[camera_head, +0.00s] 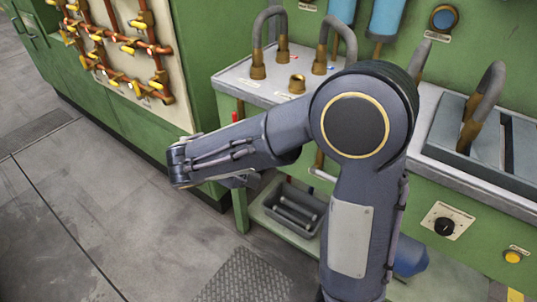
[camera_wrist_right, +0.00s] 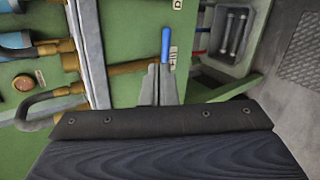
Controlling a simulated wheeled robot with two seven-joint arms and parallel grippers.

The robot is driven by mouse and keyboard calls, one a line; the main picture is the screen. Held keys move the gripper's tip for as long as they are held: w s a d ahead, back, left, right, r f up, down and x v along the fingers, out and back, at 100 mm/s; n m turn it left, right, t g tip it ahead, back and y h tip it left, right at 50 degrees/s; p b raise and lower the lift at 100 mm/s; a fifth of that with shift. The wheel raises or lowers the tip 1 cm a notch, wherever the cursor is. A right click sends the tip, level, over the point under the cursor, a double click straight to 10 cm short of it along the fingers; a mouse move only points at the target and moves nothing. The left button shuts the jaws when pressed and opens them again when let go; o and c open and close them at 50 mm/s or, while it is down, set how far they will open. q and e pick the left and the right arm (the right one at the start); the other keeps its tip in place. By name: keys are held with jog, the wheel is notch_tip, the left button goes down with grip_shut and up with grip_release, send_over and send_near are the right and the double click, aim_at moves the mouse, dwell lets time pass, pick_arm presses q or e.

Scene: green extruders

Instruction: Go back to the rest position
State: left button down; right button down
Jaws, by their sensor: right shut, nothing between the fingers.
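My right arm fills the middle of the head view, its elbow in front of the workbench and its forearm reaching left over the floor. In the right wrist view my right gripper (camera_wrist_right: 158,68) shows as two grey fingers pressed together, with nothing held. Its tips appear just below a blue handle (camera_wrist_right: 165,45) in the picture; whether they touch it I cannot tell. In the head view the gripper's fingers cannot be made out clearly. My left gripper is in neither view.
A grey-topped green workbench (camera_head: 240,82) with several hooked pipes stands behind my arm. Below is a grey tray (camera_head: 293,210) with cylinders, also in the wrist view (camera_wrist_right: 247,40). A copper pipe panel (camera_head: 115,45) stands back left. Floor (camera_head: 90,215) at left is clear.

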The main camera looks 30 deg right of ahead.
jog(key=s+f+m+g+y, duration=0.2)
jog(key=s+f+m+y, duration=0.15)
jog(key=s+y, duration=1)
jog(key=s+a+r+m+t+y, duration=0.1)
jog(key=s+a+r+m+t, duration=0.1)
jog(key=s+a+m+t, duration=0.3)
notch_tip(320, 180, up, 13)
jog(key=n+p, duration=0.1)
jog(key=p, duration=1.2)
jog(key=shift+s+d+g, duration=0.15)
jog(key=shift+s+g, duration=0.15)
jog(key=shift+s+d, duration=0.1)
